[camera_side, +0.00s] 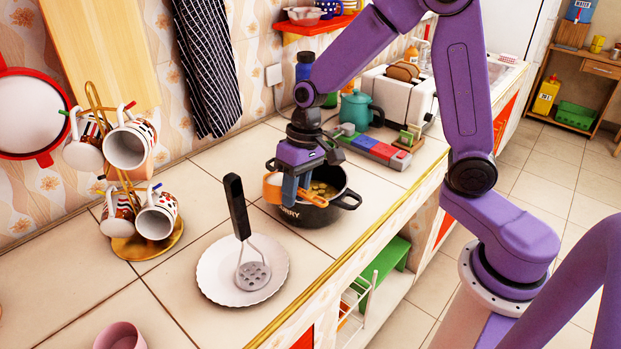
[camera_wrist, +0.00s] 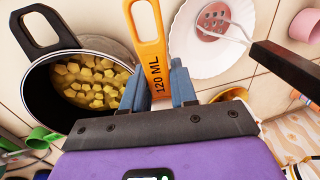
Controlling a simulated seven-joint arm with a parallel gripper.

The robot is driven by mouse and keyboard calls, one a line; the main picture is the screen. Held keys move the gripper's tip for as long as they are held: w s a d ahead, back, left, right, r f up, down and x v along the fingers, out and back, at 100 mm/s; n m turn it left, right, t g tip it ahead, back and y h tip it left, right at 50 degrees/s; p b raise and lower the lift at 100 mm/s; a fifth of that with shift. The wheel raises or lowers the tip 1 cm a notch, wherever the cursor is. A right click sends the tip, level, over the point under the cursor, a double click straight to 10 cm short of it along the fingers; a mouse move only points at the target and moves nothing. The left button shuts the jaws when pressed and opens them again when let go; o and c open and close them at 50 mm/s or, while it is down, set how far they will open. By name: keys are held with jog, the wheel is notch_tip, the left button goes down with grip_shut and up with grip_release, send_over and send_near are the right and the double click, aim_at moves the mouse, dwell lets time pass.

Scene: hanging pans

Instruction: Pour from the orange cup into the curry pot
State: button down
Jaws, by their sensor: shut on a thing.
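My gripper (camera_side: 291,190) is shut on the handle of the orange cup (camera_side: 272,187). It holds the cup beside and above the near left rim of the curry pot (camera_side: 318,214). The black pot stands on the counter with yellow chunks in it. In the wrist view, the orange handle marked 120 ML (camera_wrist: 157,72) runs between my blue fingers. The pot (camera_wrist: 38,98) is left of my fingers there. The cup's bowl is hidden in the wrist view, and its contents and exact tilt cannot be told.
A white plate (camera_side: 215,275) with a masher (camera_side: 253,273) lies in front of the pot. A mug rack (camera_side: 138,247) stands left. A coloured block row (camera_side: 378,151), teal pot (camera_side: 357,110) and toaster (camera_side: 399,96) stand behind. Bare tiles lie between the rack and pot.

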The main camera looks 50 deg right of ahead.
jog(key=shift+d, duration=0.2)
jog(key=shift+w+d+r+y, duration=0.1)
jog(key=shift+d+r+y, duration=0.2)
jog(key=shift+d+y, duration=0.65)
jog(key=shift+d+r+y+p, duration=0.1)
jog(key=shift+d+y+p, duration=0.1)
jog(key=shift+y+p, duration=0.25)
jog(key=shift+d+f+y+p, duration=0.55)
jog(key=shift+d+y+p, duration=0.15)
jog(key=shift+d+y, duration=0.25)
jog(key=shift+w+d+r+y+p, duration=0.1)
jog(key=shift+d+r+y+p, duration=0.15)
jog(key=shift+y+p, duration=0.5)
dwell(0.5)
jog(key=shift+d+r+y, duration=0.1)
jog(key=shift+d+y, duration=0.1)
jog(key=shift+y, duration=0.8)
jog(key=shift+d+r+y+p, duration=0.15)
jog(key=shift+y+p, duration=0.15)
jog(key=shift+y, duration=0.4)
jog(key=shift+y, duration=0.3)
